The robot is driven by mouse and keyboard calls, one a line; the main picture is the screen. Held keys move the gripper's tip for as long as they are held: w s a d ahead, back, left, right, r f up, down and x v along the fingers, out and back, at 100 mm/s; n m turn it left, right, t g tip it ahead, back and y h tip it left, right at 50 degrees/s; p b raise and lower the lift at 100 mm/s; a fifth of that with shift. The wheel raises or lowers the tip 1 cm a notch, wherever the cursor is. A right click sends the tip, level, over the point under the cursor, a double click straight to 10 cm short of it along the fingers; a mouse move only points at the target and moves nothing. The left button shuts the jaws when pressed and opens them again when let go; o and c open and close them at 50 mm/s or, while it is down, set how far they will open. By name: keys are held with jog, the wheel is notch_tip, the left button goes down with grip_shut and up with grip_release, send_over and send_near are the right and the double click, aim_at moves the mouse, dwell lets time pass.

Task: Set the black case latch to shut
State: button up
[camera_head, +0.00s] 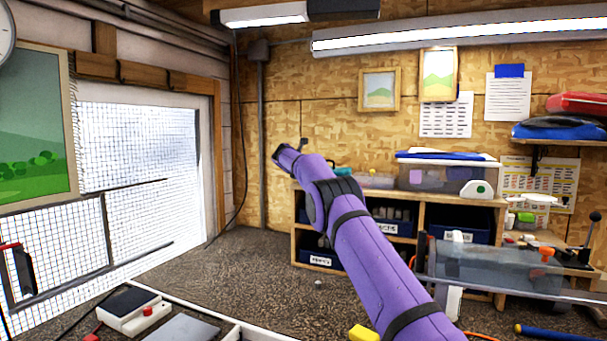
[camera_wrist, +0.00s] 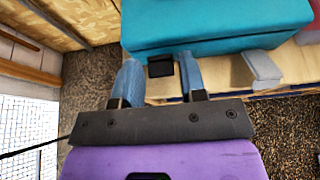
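The teal case (camera_wrist: 215,28) lies on a wooden shelf top, filling the upper part of the wrist view. Its black latch (camera_wrist: 160,66) is a small dark tab at the case's lower edge. My gripper (camera_wrist: 158,68) has two blue fingers spread apart, one on either side of the black latch, with visible gaps. I cannot tell whether the latch is open or shut. A light grey tab (camera_wrist: 262,68) sticks out further right on the same edge. In the head view, my gripper (camera_head: 290,152) is small and dark, and the teal case (camera_head: 342,171) is mostly hidden behind my purple arm.
The wooden shelf unit (camera_head: 417,216) holds dark bins. A clear box with a blue lid (camera_head: 447,172) stands on top, to the right of the case. A clear-covered bench (camera_head: 490,265) is at right. The speckled floor (camera_head: 240,265) is mostly clear.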

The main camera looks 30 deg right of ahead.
jog(key=shift+o, duration=0.9)
jog(key=shift+a, duration=0.1)
jog(key=v, duration=1)
jog(key=shift+s+a, duration=0.2)
notch_tip(320, 180, down, 10)
jog(key=t+h, duration=0.6)
jog(key=h, duration=0.2)
jog(key=shift+y, duration=0.3)
jog(key=x, duration=1)
jog(key=shift+d, duration=0.1)
